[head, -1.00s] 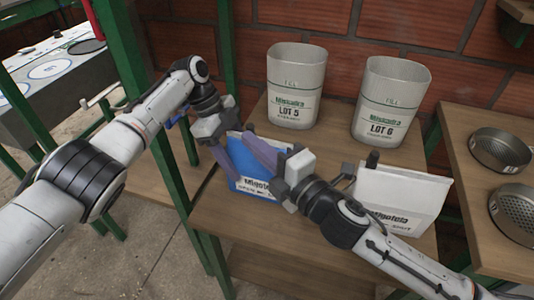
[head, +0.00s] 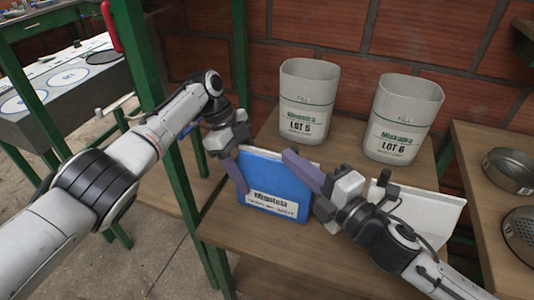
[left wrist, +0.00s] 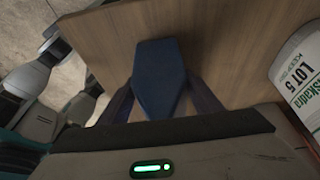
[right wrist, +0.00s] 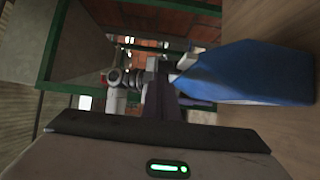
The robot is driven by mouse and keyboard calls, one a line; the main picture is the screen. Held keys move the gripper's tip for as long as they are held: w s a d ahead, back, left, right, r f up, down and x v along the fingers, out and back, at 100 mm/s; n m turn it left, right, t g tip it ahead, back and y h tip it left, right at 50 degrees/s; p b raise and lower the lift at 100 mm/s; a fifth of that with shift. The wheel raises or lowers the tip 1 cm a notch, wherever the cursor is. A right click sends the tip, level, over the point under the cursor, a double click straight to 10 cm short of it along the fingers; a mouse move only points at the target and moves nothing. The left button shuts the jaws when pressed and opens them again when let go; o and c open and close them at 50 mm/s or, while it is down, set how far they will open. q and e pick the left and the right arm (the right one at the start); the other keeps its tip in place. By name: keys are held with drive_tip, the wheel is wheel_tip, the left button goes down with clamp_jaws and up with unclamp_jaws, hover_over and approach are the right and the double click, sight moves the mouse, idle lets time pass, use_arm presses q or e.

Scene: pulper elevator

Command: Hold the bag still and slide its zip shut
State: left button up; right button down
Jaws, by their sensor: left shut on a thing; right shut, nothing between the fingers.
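The blue bag (head: 272,178) with a white label stands upright on the wooden table. My left gripper (head: 243,186) is shut on its left side; the left wrist view shows the bag (left wrist: 158,78) edge-on between the fingers. My right gripper (head: 288,155) is shut and empty at the bag's top edge, toward its right half. In the right wrist view the closed fingers (right wrist: 158,80) are beside the bag (right wrist: 250,75); I cannot tell whether they touch it. The zip and its slider are too small or hidden to make out.
Two bins, LOT 5 (head: 308,100) and LOT 6 (head: 402,118), stand behind on the table (head: 345,150). A white bag (head: 438,215) stands at the right, partly behind my right arm. Round metal sieves (head: 510,170) are on the side table. A green post stands at the left.

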sight(298, 154)
drive_tip(key=shift+s+d, duration=0.25)
drive_tip(key=shift+d, duration=0.7)
drive_tip(key=shift+s+d, duration=0.25)
drive_tip(key=shift+d, duration=0.65)
use_arm(q)
drive_tip(key=shift+a, duration=0.1)
use_arm(e)
drive_tip(key=shift+d, duration=0.1)
drive_tip(key=v, duration=1)
drive_tip(key=shift+s+a, duration=0.15)
drive_tip(key=shift+a, duration=0.15)
use_arm(q)
drive_tip(key=o, duration=1.4)
drive_tip(key=shift+o, duration=0.8)
drive_tip(key=shift+r, duration=0.1)
